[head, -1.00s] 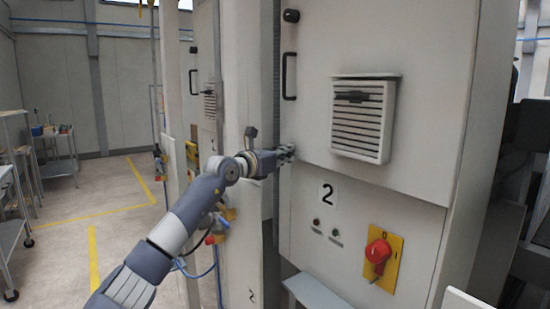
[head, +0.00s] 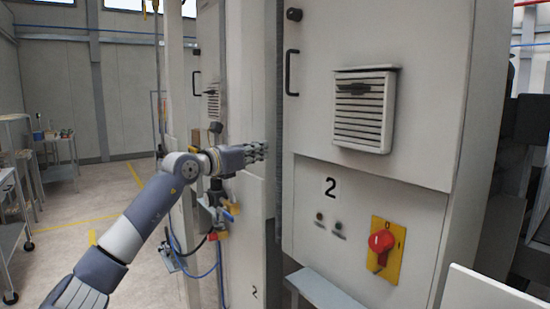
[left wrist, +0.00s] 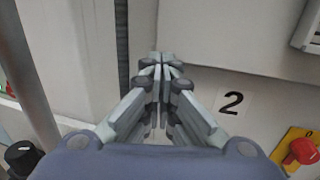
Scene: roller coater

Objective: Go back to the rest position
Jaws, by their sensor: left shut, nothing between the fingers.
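My left gripper (head: 258,152) is at the centre of the head view, in front of the gap beside the grey cabinet marked 2 (head: 460,110). In the left wrist view its fingers (left wrist: 162,68) are closed together with nothing between them. The number label (left wrist: 232,102) is to the right of the fingers there. The gripper appears apart from the cabinet front. My right gripper is not in view.
The cabinet has a vent (head: 364,110), a black handle (head: 290,72) and a red rotary switch on a yellow plate (head: 385,250). A grey ledge (head: 335,292) juts out below. Metal carts (head: 58,165) stand at the left, with open floor (head: 105,205) between.

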